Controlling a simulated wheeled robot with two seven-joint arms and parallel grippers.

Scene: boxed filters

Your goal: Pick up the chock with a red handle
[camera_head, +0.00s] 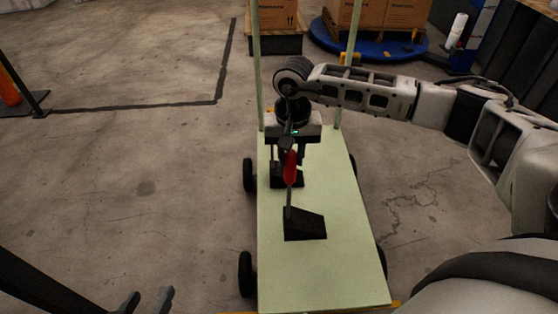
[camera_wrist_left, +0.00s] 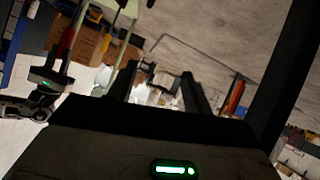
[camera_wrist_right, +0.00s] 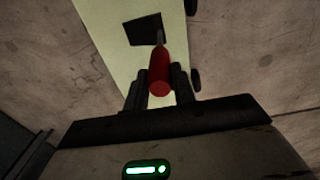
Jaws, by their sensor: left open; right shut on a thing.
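The chock is a black wedge (camera_head: 305,225) with a thin upright rod and a red handle (camera_head: 291,167). It is over the pale green cart deck (camera_head: 340,250); I cannot tell whether it touches the deck. My right gripper (camera_head: 290,150) is at the handle. In the right wrist view, the red handle (camera_wrist_right: 159,70) is between the two fingers of my right gripper (camera_wrist_right: 160,85), with the black wedge (camera_wrist_right: 143,29) beyond it. My left gripper (camera_head: 147,299) is open and empty at the lower left, well away from the cart.
A dark object (camera_head: 287,180) is on the deck behind the chock, partly hidden. Upright posts (camera_head: 257,70) rise at the cart's far end. Cardboard boxes (camera_head: 277,15) and a blue round platform (camera_head: 375,42) are behind. The floor (camera_head: 140,160) left of the cart is clear.

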